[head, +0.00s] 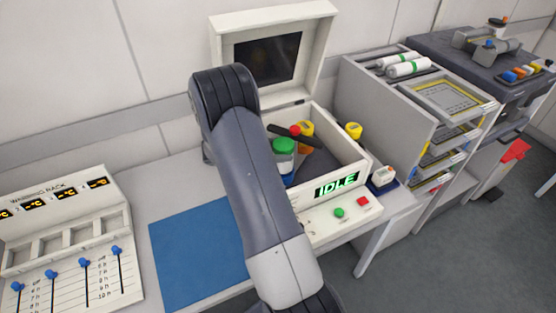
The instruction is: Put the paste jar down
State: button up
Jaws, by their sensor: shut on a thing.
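A jar with a green lid (284,145) and a pale and blue body shows at the left of the open white machine's chamber, just right of my arm. It looks upright, and its lower left side is hidden by my arm. I cannot tell whether it rests on anything or is the paste jar. My arm rises from the bottom, bends at the top left and covers the middle of the view. My gripper is hidden behind it, so its hold on the jar cannot be seen.
The open machine (334,160) reads IDLE and holds a dark bar with a red knob (295,130) and a yellow piece (306,128). A yellow-topped item (353,131) stands at its right. A bare blue mat (195,250) and warming rack (65,235) lie left; shelves (380,110) stand right.

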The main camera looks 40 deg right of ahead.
jog(key=shift+f+p, duration=0.3)
jog(key=shift+f, duration=1.85)
jog(key=shift+f, duration=0.2)
jog(key=o, duration=1.4)
jog(key=shift+r, duration=0.1)
jog(key=shift+r, duration=0.15)
jog(key=b+v, duration=0.2)
jog(key=v, duration=1)
jog(key=shift+b, duration=0.35)
